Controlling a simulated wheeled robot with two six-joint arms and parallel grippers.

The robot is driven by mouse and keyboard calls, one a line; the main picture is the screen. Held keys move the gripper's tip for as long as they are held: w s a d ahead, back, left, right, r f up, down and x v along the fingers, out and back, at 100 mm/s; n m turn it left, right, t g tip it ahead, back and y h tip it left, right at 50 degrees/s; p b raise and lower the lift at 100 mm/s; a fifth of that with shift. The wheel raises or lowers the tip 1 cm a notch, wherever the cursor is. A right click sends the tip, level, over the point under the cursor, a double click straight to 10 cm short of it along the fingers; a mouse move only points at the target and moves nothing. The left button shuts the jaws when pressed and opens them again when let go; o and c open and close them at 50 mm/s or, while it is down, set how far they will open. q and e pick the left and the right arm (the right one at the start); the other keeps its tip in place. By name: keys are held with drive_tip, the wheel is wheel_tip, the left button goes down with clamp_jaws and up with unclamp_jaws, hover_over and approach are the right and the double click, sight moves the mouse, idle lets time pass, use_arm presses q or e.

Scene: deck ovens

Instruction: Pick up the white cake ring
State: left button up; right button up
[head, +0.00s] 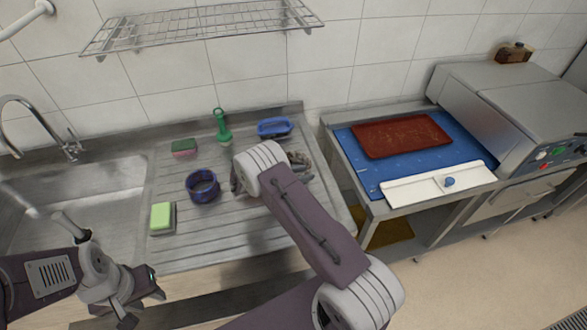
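I cannot make out a plainly white cake ring. A pale brownish ring-like thing (299,161) shows in part on the ridged steel drainboard, just right of my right wrist, which hides the rest of it. A dark blue ring (203,186) stands left of that wrist. My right arm reaches up over the drainboard. Its gripper (237,183) is mostly hidden behind the wrist, so its fingers and anything between them cannot be seen. My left gripper (146,294) is at the lower left, by the sink's front edge, with its fingers apart and empty.
On the drainboard (185,248) are a green-and-pink sponge (184,148), a green-handled brush (222,127), a blue dish (274,128) and a light green block (162,217). A sink (110,190) lies left. A blue-topped table (372,172) with a red-brown tray (402,136) stands right.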

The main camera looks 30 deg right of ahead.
drive_tip(key=shift+a, duration=0.1)
drive_tip(key=c, duration=0.5)
clamp_jaws()
drive_tip(key=shift+r, duration=0.55)
drive_tip(key=r+b, duration=0.1)
drive_tip(key=r, duration=0.2)
drive_tip(key=shift+s+r, duration=0.15)
drive_tip(key=shift+s, duration=0.05)
drive_tip(key=s+d+r, duration=0.1)
drive_tip(key=s+r, duration=0.2)
drive_tip(key=s, duration=0.2)
drive_tip(key=s+d+r+b, duration=0.1)
drive_tip(key=s+r, duration=0.2)
drive_tip(key=s, duration=0.3)
drive_tip(key=shift+d+r, duration=0.15)
drive_tip(key=shift+r, duration=0.2)
